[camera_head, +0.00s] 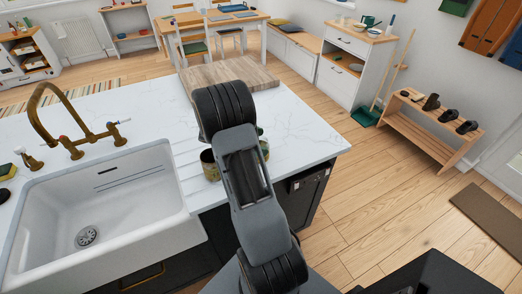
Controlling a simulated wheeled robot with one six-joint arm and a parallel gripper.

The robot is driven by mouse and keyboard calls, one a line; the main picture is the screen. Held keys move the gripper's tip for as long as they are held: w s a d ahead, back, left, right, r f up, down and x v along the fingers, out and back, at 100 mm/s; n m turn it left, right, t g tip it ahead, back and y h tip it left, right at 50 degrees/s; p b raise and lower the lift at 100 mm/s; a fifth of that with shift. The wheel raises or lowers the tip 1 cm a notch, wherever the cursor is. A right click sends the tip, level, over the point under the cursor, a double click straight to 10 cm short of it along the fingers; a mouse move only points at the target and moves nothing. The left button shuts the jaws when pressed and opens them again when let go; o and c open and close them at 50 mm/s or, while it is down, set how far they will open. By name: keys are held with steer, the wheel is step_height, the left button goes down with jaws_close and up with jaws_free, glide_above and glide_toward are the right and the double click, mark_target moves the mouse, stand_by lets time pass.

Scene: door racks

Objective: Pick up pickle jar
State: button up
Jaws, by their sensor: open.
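A small dark jar-like container (210,166) with a greenish, mottled side stands near the front edge of the white counter, just left of my arm. Part of a similar greenish container (264,149) shows just right of my arm. I cannot tell which of them, if either, is the pickle jar. My arm rises from the bottom of the view and covers the counter between them. My gripper does not show, and neither do its fingertips.
The white counter (300,135) has free room to the right. A wooden board (225,73) lies at its back edge. A white sink (110,215) with a brass tap (45,110) is at the left. A shoe rack (430,130) stands right, beyond open floor.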

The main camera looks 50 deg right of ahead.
steer(key=shift+s+d+f, duration=0.1)
steer(key=shift+c, duration=0.4)
steer(key=c, duration=1.3)
